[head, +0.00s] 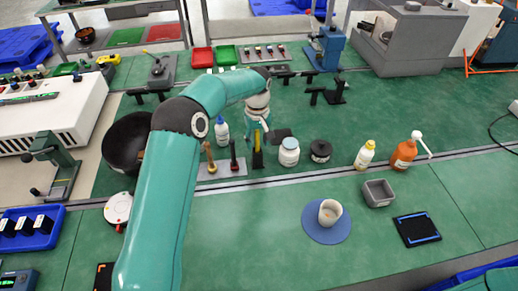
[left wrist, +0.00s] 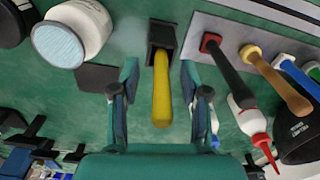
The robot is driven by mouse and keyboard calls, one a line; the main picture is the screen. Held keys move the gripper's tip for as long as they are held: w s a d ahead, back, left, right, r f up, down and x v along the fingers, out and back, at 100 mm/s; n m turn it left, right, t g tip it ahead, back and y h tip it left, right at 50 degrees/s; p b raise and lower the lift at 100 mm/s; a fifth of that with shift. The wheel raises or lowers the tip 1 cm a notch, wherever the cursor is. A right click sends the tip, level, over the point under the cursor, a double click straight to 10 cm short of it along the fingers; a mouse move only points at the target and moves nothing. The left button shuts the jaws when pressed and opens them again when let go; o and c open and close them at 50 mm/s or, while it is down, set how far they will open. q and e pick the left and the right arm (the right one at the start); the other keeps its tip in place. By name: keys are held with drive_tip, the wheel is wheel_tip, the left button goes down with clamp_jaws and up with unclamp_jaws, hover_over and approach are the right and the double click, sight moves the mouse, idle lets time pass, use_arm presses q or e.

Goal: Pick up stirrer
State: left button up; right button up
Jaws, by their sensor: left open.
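A yellow-handled tool, likely the stirrer (head: 257,159), stands upright on the green bench. In the left wrist view the yellow handle (left wrist: 161,90) rises from a small black square holder (left wrist: 161,38). My left gripper (head: 259,130) is above it, pointing down. In the left wrist view my left gripper (left wrist: 160,100) is open, with one finger on each side of the yellow handle and a gap on both sides. The fingers do not appear to touch it. My right gripper is not in view.
A grey rack (head: 222,170) with several handled tools stands close by on the left. A white jar (head: 289,152) and a black spool (head: 320,151) stand on the right. A squeeze bottle (head: 222,131) is behind the rack.

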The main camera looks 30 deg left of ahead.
use_arm(q)
drive_tip(key=shift+c, duration=0.8)
clamp_jaws()
drive_tip(key=shift+r, duration=0.1)
drive_tip(key=shift+r+p, duration=0.8)
drive_tip(key=shift+r, duration=0.05)
wheel_tip(320, 180, up, 5)
drive_tip(key=p, duration=0.3)
wheel_tip(320, 180, up, 13)
drive_tip(key=shift+r, duration=0.1)
